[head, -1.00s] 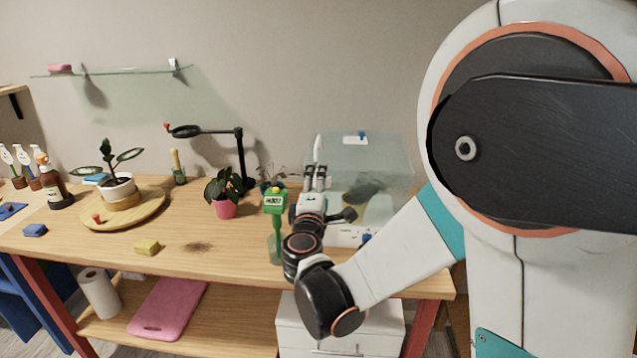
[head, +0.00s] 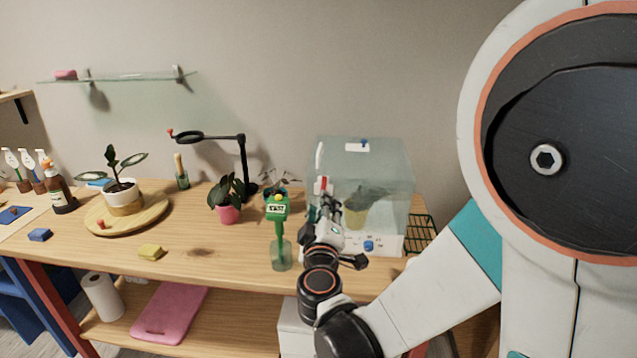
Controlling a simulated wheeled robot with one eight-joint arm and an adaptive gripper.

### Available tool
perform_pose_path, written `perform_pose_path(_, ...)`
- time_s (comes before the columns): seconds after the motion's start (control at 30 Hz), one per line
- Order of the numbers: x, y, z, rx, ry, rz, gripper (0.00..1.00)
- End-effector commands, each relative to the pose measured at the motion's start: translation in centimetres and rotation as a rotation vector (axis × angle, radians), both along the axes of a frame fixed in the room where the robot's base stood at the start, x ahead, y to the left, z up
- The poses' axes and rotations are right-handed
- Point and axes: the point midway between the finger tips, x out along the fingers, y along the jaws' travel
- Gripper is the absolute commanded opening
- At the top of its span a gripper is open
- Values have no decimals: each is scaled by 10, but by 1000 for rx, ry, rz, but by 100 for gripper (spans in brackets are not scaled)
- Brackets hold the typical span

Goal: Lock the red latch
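The red latch (head: 324,184) shows as a small red part on a white mount at the front left of a clear glass case (head: 385,190). A white handle-like bar stands just above it. My gripper (head: 327,203) is in front of the case, just below the red latch in the picture, with its fingers pointing toward the case. The fingers are small and partly overlap the case front, so I cannot tell how far apart they are or whether they touch the latch. Nothing is clearly held.
A green meter in a glass jar (head: 281,255) stands close to the left of my gripper. A pink-potted plant (head: 228,213) and a black magnifier stand (head: 243,165) are farther left. A blue knob (head: 368,246) is low on the case front.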

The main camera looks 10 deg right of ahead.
Motion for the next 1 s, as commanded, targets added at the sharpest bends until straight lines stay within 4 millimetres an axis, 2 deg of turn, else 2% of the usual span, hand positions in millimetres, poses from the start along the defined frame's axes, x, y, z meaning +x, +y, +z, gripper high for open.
perform_pose_path(0.3,-35,-7,9,693,-138,78,31)
perform_pose_path(0.43,-45,-7,10,893,-167,99,31)
perform_pose_path(0.6,-49,-7,11,1018,-183,110,31)
perform_pose_path(0.77,-39,-9,10,1032,-186,109,31)
perform_pose_path(1.0,4,-14,9,1029,-185,108,31)
